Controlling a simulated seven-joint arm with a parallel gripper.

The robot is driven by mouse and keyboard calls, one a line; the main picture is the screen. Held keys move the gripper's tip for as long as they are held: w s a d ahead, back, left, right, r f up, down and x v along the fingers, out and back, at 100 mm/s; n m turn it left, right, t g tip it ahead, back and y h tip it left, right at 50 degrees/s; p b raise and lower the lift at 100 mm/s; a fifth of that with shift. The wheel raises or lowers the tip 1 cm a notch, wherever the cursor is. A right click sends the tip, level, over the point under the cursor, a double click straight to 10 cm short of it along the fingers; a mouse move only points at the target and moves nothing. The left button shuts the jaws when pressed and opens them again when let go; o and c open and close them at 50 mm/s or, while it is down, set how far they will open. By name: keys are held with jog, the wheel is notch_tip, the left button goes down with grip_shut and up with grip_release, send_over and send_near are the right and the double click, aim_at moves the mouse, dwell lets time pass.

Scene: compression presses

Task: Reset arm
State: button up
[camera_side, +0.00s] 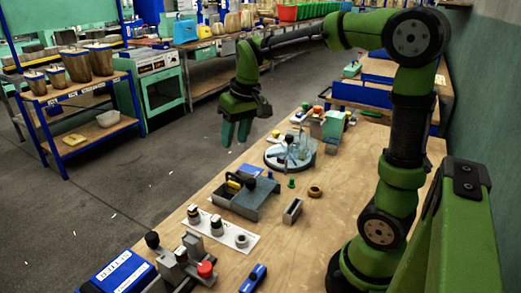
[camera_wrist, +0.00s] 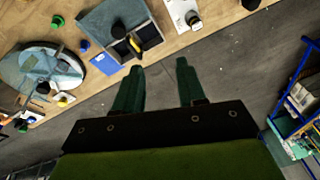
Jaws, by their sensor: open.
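My gripper (camera_side: 237,131) hangs from my green arm in the side view, fingers pointing down. It is past the table's left edge, over the grey floor, and clear of everything on the wooden table (camera_side: 340,181). In the wrist view, the two green fingers of my gripper (camera_wrist: 158,80) stand apart with only floor between them. My gripper is open and empty.
On the table are a grey tray (camera_side: 254,203) with a yellow-handled item, a round glass-like disc (camera_side: 277,158), a white strip with knobs (camera_side: 221,231), and a red-knobbed block (camera_side: 204,270). A blue-framed shelf (camera_side: 60,172) stands left. Open floor lies between.

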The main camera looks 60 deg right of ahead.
jog(key=s+a+r+t+y, duration=0.1)
jog(key=s+a+t, duration=0.3)
jog(key=s+a, duration=0.5)
jog(key=shift+s+a+y, duration=0.3)
jog(key=shift+s, duration=1.9)
